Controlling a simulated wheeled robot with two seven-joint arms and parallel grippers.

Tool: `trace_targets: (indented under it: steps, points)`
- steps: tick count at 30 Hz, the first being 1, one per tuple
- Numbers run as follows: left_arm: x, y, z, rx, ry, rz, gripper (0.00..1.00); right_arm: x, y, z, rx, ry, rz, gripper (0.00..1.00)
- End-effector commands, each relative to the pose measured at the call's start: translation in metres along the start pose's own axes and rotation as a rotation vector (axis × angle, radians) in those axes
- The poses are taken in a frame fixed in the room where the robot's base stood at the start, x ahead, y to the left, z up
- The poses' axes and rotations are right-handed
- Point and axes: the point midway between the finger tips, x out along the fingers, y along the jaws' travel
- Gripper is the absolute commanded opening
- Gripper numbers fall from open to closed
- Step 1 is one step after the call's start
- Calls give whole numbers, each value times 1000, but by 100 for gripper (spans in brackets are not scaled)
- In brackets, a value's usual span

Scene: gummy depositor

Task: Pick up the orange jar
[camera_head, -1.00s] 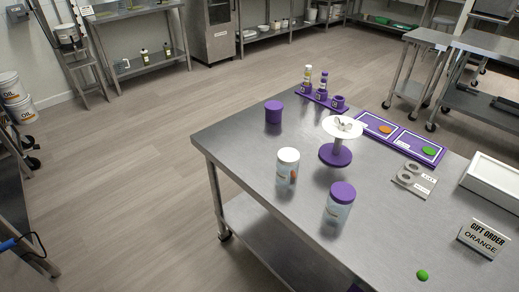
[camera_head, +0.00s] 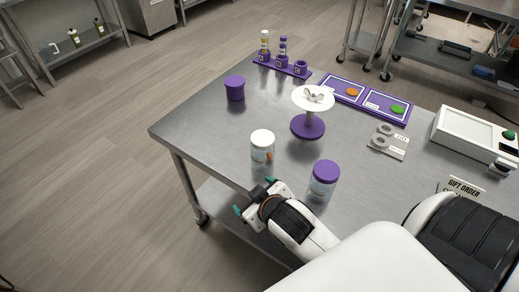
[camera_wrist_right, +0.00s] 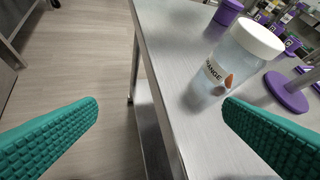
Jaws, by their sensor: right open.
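The orange jar (camera_head: 262,148) is a clear jar with a white lid and an orange mark on its front. It stands upright near the table's front-left edge. In the right wrist view the jar (camera_wrist_right: 238,58) shows part of its label, ending in "RANGE". My right gripper (camera_head: 254,196) has its teal fingers apart and empty, at the table edge just in front of the jar. In the wrist view the gap between the fingers (camera_wrist_right: 162,108) lies left of the jar, with the jar beyond the right finger. My left gripper is not in view.
A purple-lidded jar (camera_head: 323,180) stands close to the right of the orange jar. A purple pedestal with a white plate (camera_head: 308,124) stands behind. A purple cup (camera_head: 235,88) is at the back left. The table's left corner is mostly clear.

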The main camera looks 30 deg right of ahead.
Motion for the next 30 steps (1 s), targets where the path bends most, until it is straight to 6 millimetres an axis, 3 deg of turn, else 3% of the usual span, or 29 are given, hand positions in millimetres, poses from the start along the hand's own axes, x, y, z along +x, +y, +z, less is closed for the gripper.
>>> trace_targets:
  steps: [5,9,12,16,20,24,27,30]
  points:
    - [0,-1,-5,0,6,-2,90,10,-10,75,-85,-295,-74,91]
    - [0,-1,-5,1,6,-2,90,0,-8,157,-219,-635,-122,91]
    - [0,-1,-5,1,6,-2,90,-22,8,217,-380,-930,-124,91]
    - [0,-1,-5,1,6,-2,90,-55,46,264,-656,-1270,-61,91]
    - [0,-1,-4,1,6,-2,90,-73,88,272,-1007,-1511,70,91]
    - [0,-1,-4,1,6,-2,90,-62,114,247,-1449,-1601,283,91]
    - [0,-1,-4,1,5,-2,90,-35,106,218,-1777,-1525,469,91]
    - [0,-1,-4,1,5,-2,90,-2,71,189,-2082,-1315,666,91]
